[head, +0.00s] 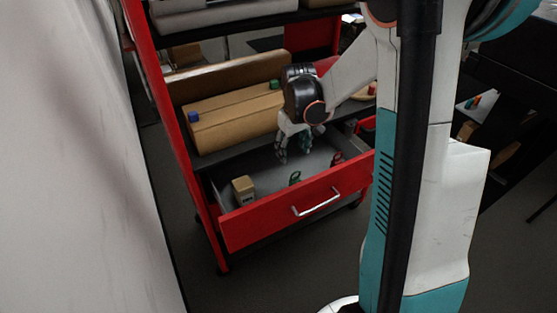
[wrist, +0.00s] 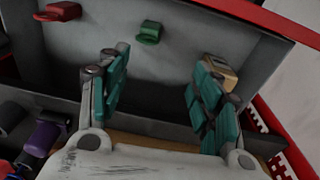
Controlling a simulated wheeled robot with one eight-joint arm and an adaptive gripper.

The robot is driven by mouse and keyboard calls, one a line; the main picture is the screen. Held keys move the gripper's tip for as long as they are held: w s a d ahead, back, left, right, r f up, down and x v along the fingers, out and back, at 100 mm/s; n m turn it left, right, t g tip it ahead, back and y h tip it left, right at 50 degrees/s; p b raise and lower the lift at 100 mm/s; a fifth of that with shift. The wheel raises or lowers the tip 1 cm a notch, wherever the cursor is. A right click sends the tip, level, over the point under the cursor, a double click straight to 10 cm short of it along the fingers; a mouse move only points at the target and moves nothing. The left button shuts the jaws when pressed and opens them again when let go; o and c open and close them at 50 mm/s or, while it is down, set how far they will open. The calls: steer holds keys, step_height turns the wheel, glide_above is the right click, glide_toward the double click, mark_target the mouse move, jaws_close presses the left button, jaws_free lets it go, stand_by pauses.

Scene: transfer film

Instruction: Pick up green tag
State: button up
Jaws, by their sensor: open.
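The green tag (head: 295,178) lies in the open red drawer (head: 262,222), near the middle of its floor. It also shows in the wrist view (wrist: 150,32), beyond my fingertips. My gripper (head: 293,147) hangs over the back part of the drawer, pointing down. Its teal-padded fingers (wrist: 160,80) are spread wide with nothing between them. The tag is apart from both fingers.
A red tag (head: 337,159) lies right of the green one, and a tan box (head: 243,190) stands at the drawer's left. Above, a shelf holds a cardboard box (head: 235,120) with a blue cube (head: 193,117) on it. A pale wall (head: 60,160) is at left.

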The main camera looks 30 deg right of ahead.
steer(key=w+d+f, duration=0.1)
steer(key=d+f, duration=0.2)
steer(key=f, duration=0.1)
steer(key=b, duration=0.3)
glide_toward(295, 179)
steer(key=shift+g, duration=0.4)
steer(key=f, duration=0.5)
steer(key=shift+d, duration=0.4)
steer(key=shift+w+a+f+b, duration=0.15)
steer(key=shift+f+b, duration=0.45)
steer(key=shift+f, duration=0.75)
steer(key=shift+w+a+f+b, duration=0.15)
steer(key=shift+f+b, duration=0.4)
steer(key=shift+f, duration=0.85)
steer(key=shift+r, duration=0.1)
steer(key=c, duration=1.2)
